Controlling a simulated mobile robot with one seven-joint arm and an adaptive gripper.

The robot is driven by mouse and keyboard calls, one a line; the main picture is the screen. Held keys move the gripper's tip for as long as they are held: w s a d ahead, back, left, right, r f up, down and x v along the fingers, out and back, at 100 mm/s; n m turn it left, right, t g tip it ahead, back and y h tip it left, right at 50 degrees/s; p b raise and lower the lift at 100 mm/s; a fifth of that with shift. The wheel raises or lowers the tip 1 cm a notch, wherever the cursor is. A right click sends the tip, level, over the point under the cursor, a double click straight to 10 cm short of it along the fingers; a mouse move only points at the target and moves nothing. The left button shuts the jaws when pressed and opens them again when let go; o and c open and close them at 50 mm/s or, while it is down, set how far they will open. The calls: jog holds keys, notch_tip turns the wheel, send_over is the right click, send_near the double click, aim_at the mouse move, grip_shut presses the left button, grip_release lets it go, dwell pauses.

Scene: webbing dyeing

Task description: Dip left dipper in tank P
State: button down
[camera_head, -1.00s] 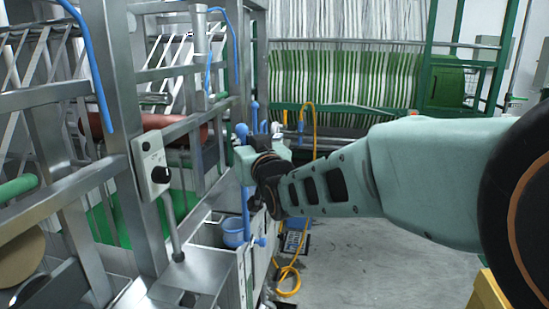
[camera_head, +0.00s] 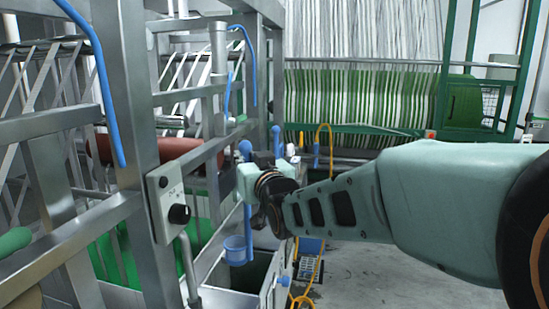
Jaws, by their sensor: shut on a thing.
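A blue dipper has a rounded knob (camera_head: 245,148) on top, a long upright handle (camera_head: 248,222) and a small cup (camera_head: 235,249) at the bottom. My gripper (camera_head: 251,184) is shut around its handle below the knob; its fingers are mostly hidden by the gripper body. The cup hangs upright over or beside an open metal tank (camera_head: 262,268) at the machine's foot. I cannot tell whether the cup is below the tank's rim, and no letter on the tank is readable. A second blue handle (camera_head: 276,141) stands just behind my gripper.
A steel machine frame (camera_head: 135,120) with a control box (camera_head: 167,203) stands close on the left. A yellow hose (camera_head: 318,145) and a green-striped webbing beam (camera_head: 360,97) are behind. Grey floor (camera_head: 370,275) is open on the right.

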jog(key=b, duration=0.2)
send_over(250, 260)
jog(key=shift+f, duration=2.3)
jog(key=f+b, duration=1.6)
jog(key=b, duration=0.1)
jog(key=f+b, duration=0.8)
jog(key=b, duration=0.1)
jog(key=shift+w+a+f, duration=0.1)
jog(key=shift+w+f, duration=0.05)
jog(key=shift+w, duration=0.25)
